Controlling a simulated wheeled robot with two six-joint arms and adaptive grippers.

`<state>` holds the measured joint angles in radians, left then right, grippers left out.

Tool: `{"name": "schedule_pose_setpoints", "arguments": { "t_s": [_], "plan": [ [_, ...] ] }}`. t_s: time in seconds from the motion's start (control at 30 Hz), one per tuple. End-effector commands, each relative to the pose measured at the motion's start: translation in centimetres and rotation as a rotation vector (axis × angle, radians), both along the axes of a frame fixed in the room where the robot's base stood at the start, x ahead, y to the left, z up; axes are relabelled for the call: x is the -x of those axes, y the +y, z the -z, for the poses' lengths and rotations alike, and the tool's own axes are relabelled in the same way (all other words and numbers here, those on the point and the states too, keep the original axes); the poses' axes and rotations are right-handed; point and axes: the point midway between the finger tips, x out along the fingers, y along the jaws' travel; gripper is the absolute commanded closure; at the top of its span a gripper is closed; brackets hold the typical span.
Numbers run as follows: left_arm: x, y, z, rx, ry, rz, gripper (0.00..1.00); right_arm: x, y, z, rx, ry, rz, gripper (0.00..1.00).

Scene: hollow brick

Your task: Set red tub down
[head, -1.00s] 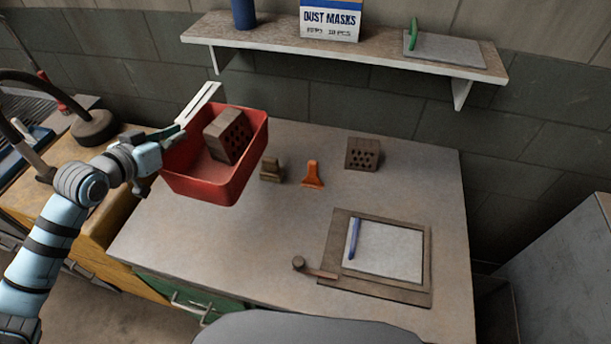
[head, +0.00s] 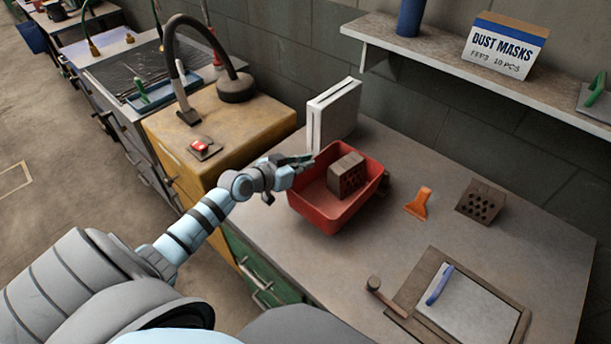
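The red tub (head: 334,214) is in the middle of the head view, over the left part of the grey worktop (head: 300,262). It is upright and holds a brown hollow brick (head: 347,174) with holes in its side. My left gripper (head: 304,161) is at the tub's left rim and looks shut on it; the fingertips are small and partly hidden. I cannot tell whether the tub's bottom touches the worktop. My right gripper is not in view.
A white upright box (head: 333,113) stands behind the tub. An orange scraper (head: 418,203), another hollow brick (head: 481,202) and a clipboard-like board (head: 468,300) lie to the right. A yellow cabinet (head: 228,125) adjoins on the left.

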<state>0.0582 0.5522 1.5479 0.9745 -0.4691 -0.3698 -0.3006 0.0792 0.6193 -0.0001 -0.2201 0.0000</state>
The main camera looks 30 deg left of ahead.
Motion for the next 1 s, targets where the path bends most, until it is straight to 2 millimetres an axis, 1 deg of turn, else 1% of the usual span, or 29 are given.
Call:
{"name": "schedule_pose_setpoints", "arguments": {
  "t_s": [0.03,0.1,0.17,0.4,0.53,0.6,0.67,0.7,1.0],
  "plan": [
    [0.0,0.0,1.3,0.004,-0.001,-0.002,1.0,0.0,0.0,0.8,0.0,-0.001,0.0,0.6],
    [0.0,0.0,2.7,0.003,-0.001,-0.001,1.0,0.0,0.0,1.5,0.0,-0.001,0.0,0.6],
    [0.0,0.0,3.3,0.002,-0.002,-0.001,1.0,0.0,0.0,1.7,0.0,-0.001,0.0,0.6],
    [-0.1,0.0,3.1,0.002,-0.003,-0.001,1.0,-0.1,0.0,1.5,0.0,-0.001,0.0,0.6],
    [0.0,0.0,3.5,0.001,-0.003,-0.001,1.0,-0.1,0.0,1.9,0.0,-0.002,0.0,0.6],
    [0.0,0.0,3.5,0.0,0.001,0.0,0.88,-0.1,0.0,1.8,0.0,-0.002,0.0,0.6],
    [0.0,0.0,3.5,0.0,0.001,0.0,0.78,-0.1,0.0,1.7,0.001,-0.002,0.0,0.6],
    [0.0,0.0,3.5,0.0,0.001,0.0,0.75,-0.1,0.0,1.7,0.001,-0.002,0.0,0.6],
    [0.0,0.0,3.3,0.0,0.001,0.0,0.75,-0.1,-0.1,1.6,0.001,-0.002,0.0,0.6]
  ]
}}
